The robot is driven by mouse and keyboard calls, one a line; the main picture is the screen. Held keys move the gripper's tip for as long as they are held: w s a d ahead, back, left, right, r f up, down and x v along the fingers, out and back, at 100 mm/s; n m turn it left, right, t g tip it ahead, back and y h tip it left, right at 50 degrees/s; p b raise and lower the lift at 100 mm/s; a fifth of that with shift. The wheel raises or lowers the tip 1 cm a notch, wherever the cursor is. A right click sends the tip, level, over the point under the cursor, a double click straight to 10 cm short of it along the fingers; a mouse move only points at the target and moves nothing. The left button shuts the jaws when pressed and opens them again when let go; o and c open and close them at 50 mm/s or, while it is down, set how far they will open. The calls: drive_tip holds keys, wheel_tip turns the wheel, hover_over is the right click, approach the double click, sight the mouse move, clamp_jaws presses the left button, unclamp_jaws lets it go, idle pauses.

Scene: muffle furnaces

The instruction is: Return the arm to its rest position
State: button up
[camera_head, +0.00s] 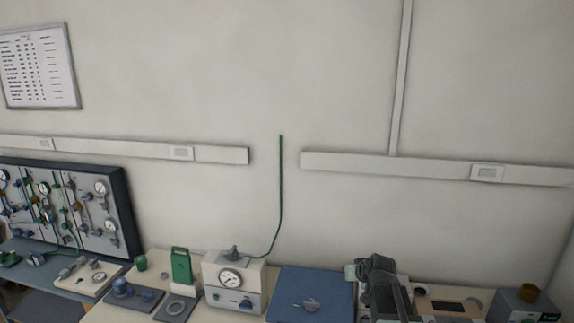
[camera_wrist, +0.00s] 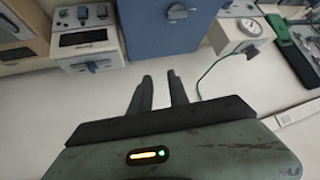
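My gripper (camera_wrist: 159,76) shows in the wrist view with its two dark fingers apart and nothing between them. Pale wall surface shows in the gap. The bench equipment appears beyond the fingertips, along the top of that view. In the head view a dark grey jointed shape (camera_head: 380,285), which looks like part of my arm, stands at the lower right in front of the bench equipment. The fingers cannot be made out clearly there. The rest position is not marked in either view.
A blue box (camera_head: 311,294) stands left of the arm; it is also in the wrist view (camera_wrist: 165,30). A white gauge unit (camera_head: 235,285) with a green cable (camera_head: 281,190) stands farther left. A box with a display (camera_head: 447,307) is at right.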

drive_tip(key=s+a+f+g+h+b, duration=0.1)
drive_tip(key=s+a+f+g, duration=0.25)
drive_tip(key=s, duration=0.65)
drive_tip(key=s+a+f+g+h, duration=0.15)
drive_tip(key=s+f+g, duration=0.3)
drive_tip(key=s, duration=0.65)
wheel_tip(320, 180, down, 33)
drive_tip(key=s+b, duration=0.1)
drive_tip(key=b, duration=3.2)
drive_tip(key=shift+s+a+r+m+g+y, duration=0.2)
drive_tip(key=shift+s+m+g+y, duration=0.1)
drive_tip(key=shift+y, duration=0.15)
drive_tip(key=shift+d, duration=0.1)
